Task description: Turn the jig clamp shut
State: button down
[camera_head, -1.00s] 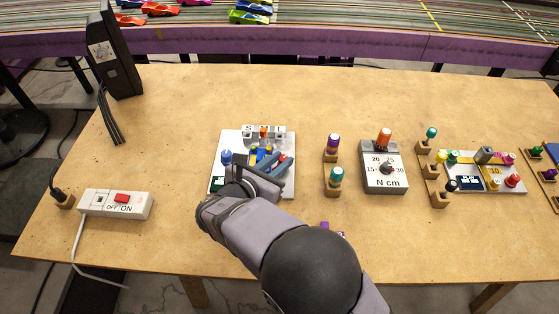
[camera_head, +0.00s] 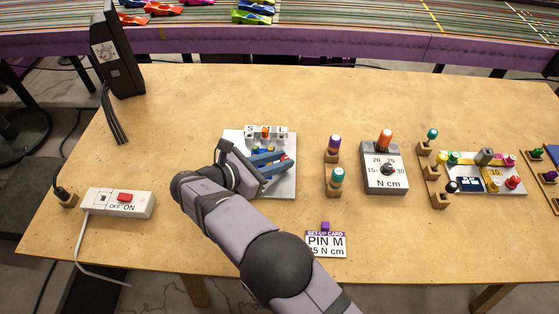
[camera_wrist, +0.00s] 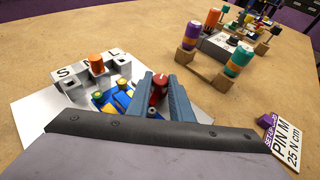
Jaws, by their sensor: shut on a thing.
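The white jig board (camera_head: 288,190) lies on the table, and its white S M L block (camera_head: 281,136) stands at the back. An orange-topped pin (camera_wrist: 95,62) stands at the middle of that block. A blue and yellow part (camera_wrist: 106,99) sits on the board, partly hidden by my gripper. My gripper (camera_head: 281,163) is low over the board's right part. In the wrist view its two blue-grey fingers (camera_wrist: 160,80) are shut on a red knob (camera_wrist: 160,90), which appears to be the jig clamp's handle. The clamp's body is mostly hidden.
Right of the board are two pins in wooden holders (camera_head: 333,160) and a torque box (camera_head: 385,178) marked N cm. A set-up card (camera_head: 325,244) reading PIN M 25 N cm stands at the front. A power switch (camera_head: 118,202) is at left. Bare table lies behind the board.

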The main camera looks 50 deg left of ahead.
jog(key=shift+w+a+r+m+h+b, duration=0.2)
jog(key=shift+a+m+h+b, duration=0.15)
jog(key=shift+m+h+b, duration=0.35)
jog(key=shift+s+d+m+h, duration=0.1)
jog(key=shift+m+h, duration=0.3)
jog(key=shift+h, duration=0.2)
jog(key=c, duration=1.9)
grip_release()
jog(key=shift+o, duration=0.2)
jog(key=shift+f, duration=0.1)
notch_tip(320, 180, up, 10)
jog(key=p, duration=0.2)
